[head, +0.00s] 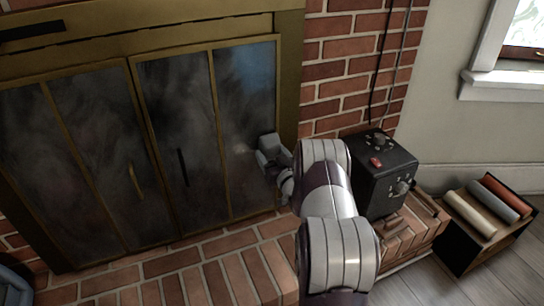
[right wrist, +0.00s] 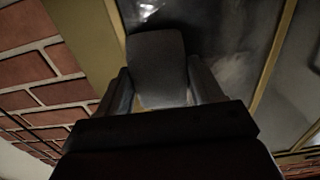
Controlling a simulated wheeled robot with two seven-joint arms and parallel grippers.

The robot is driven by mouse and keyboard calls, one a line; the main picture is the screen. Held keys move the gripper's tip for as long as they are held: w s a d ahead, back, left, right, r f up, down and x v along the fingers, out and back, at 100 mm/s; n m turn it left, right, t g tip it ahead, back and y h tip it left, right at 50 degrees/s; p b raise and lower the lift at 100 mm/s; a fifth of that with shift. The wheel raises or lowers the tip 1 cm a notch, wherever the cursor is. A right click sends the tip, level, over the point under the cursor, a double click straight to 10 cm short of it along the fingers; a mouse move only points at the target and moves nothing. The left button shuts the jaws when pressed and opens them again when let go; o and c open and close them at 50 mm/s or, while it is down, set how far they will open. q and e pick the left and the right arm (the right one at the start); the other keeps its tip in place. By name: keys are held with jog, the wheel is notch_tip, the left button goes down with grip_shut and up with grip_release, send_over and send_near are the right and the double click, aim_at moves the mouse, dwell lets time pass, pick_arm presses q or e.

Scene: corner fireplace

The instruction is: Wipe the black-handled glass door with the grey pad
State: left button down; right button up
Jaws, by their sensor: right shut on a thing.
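The black-handled glass door (head: 205,190) is the right door of the brass-framed fireplace; its black handle (head: 183,167) is upright on the left panel. Its glass looks dark and smudged, with a bluer area at the upper right. My right gripper (head: 275,160) is at the right edge of this door, shut on the grey pad (head: 267,143). In the right wrist view the pad (right wrist: 157,65) stands between the fingers, in front of the glass (right wrist: 220,35). I cannot tell whether it touches the glass. My left gripper is not in view.
A second glass door (head: 90,150) with a brass handle (head: 134,180) is on the left. A black box (head: 380,175) with knobs and a red button stands on the brick hearth (head: 200,270). A dark rack (head: 470,245) with rolled cloths is on the floor at right.

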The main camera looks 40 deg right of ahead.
jog(key=shift+w+a+p, duration=0.15)
jog(key=shift+w+a, duration=0.1)
jog(key=shift+a, duration=1)
jog(key=shift+w+a+p, duration=0.2)
jog(key=shift+w+a, duration=0.1)
jog(key=shift+a, duration=1)
jog(key=shift+w+a+p, duration=0.15)
jog(key=shift+w+a, duration=0.1)
jog(key=shift+a, duration=1)
jog(key=shift+w+a, duration=0.3)
jog(key=shift+a, duration=0.55)
jog(key=shift+w+a, duration=0.25)
jog(key=shift+a, duration=0.6)
jog(key=p, duration=0.2)
send_near(232, 157)
jog(key=shift+w, duration=0.1)
jog(key=p+v, duration=0.1)
jog(key=v, duration=0.2)
